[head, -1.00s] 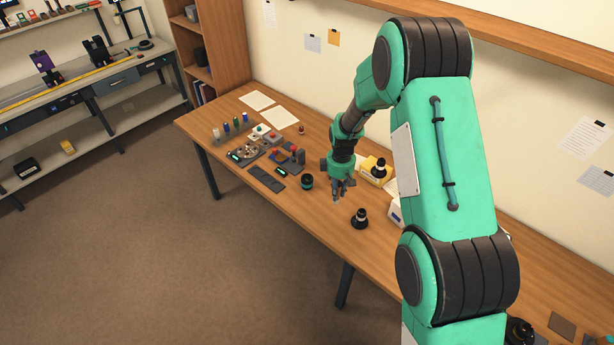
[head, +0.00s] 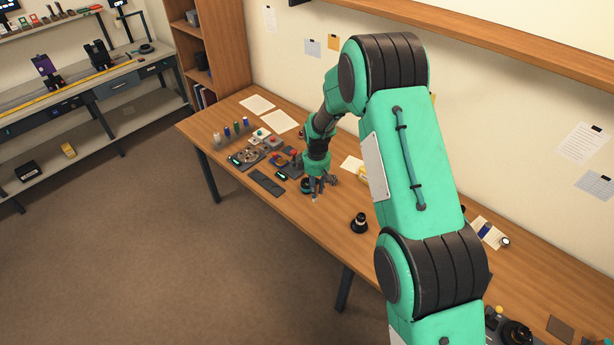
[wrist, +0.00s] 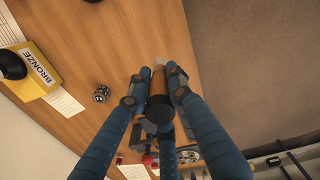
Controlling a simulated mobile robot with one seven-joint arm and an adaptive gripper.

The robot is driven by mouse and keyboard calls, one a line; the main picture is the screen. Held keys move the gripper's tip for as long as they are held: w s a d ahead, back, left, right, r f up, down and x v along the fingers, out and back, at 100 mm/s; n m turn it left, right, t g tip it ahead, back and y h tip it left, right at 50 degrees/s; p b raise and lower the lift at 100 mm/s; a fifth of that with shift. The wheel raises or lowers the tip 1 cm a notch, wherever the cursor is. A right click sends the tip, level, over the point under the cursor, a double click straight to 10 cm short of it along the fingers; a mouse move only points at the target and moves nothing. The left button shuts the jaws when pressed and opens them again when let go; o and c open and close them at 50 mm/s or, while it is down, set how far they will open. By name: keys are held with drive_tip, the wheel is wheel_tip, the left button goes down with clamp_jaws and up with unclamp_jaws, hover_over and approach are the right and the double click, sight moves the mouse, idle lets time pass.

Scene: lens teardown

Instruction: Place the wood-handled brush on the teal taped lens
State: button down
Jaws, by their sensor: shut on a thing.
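My gripper (head: 315,194) is shut on the wood-handled brush. In the wrist view the brush (wrist: 159,98) sits between the blue fingers, with a dark end towards the camera and a pale tip beyond. In the head view the brush is too small to make out. I cannot make the lens out for sure in the wrist view.
A black lens with a pale ring (head: 359,223) stands near the table's front edge. A yellow box marked BRONZE (wrist: 36,70) bears a dark round part. Dark trays (head: 267,182) and several small parts lie left of my gripper. The front middle of the table (head: 310,225) is clear.

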drive_tip(key=w+a+f+p, duration=0.1)
drive_tip(key=w+a, duration=0.1)
drive_tip(key=w, duration=1.3)
drive_tip(key=shift+a+f, duration=0.25)
drive_tip(key=shift+a, duration=0.1)
drive_tip(key=shift+w, duration=0.1)
drive_tip(key=shift+f+p, duration=0.5)
drive_tip(key=shift+f, duration=1.25)
drive_tip(key=shift+f, duration=0.15)
drive_tip(key=c, duration=1.6)
unclamp_jaws()
drive_tip(key=shift+o, duration=0.2)
wheel_tip(320, 180, up, 12)
drive_tip(key=b, duration=0.1)
